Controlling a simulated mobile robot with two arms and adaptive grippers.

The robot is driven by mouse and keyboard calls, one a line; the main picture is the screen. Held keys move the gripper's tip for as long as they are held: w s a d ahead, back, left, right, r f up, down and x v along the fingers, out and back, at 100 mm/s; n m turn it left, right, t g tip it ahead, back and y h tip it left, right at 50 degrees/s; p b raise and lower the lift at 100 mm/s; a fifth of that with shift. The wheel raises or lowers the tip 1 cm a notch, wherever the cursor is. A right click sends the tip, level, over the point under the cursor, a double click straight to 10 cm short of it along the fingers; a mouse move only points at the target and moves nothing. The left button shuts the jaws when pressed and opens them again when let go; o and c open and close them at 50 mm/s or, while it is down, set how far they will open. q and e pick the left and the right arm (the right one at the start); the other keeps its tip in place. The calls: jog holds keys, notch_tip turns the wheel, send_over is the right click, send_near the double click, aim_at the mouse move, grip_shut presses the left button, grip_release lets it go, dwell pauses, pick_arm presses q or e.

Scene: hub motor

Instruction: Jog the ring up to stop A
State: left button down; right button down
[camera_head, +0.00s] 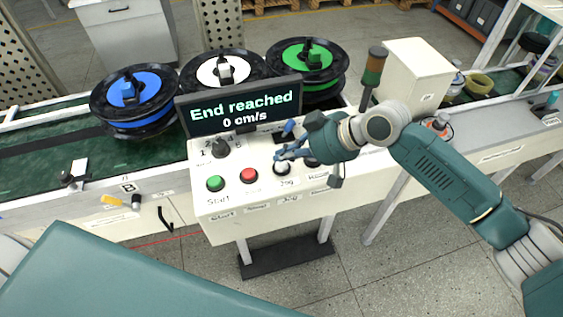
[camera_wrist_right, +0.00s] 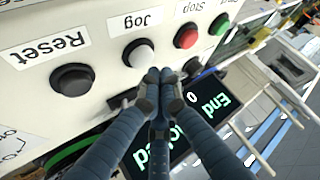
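The white Jog button (camera_head: 282,169) is on the front of the control box and also shows in the wrist view (camera_wrist_right: 138,52). My right gripper (camera_head: 284,155) is just above it, its fingers together and empty. In the wrist view its fingertips (camera_wrist_right: 159,75) lie beside the button; whether they touch it is unclear. The display (camera_head: 243,107) reads "End reached" and "0 cm/s". Blue (camera_head: 136,98), white (camera_head: 223,70) and green (camera_head: 310,65) round-centred black reels stand at the belt. I cannot tell which is the ring. A label "B" (camera_head: 127,187) is on the front rail; no "A" label is readable. My left gripper is not seen.
Green Start (camera_head: 215,183) and red (camera_head: 249,175) buttons sit left of Jog. The black Reset button (camera_wrist_right: 72,79) is on its other side. A selector knob (camera_head: 221,148) is above Start. A signal lamp (camera_head: 374,67) rises behind my right arm.

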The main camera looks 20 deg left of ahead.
aim_at(284, 165)
jog(key=shift+r+p, duration=2.3)
jog(key=shift+r, duration=0.3)
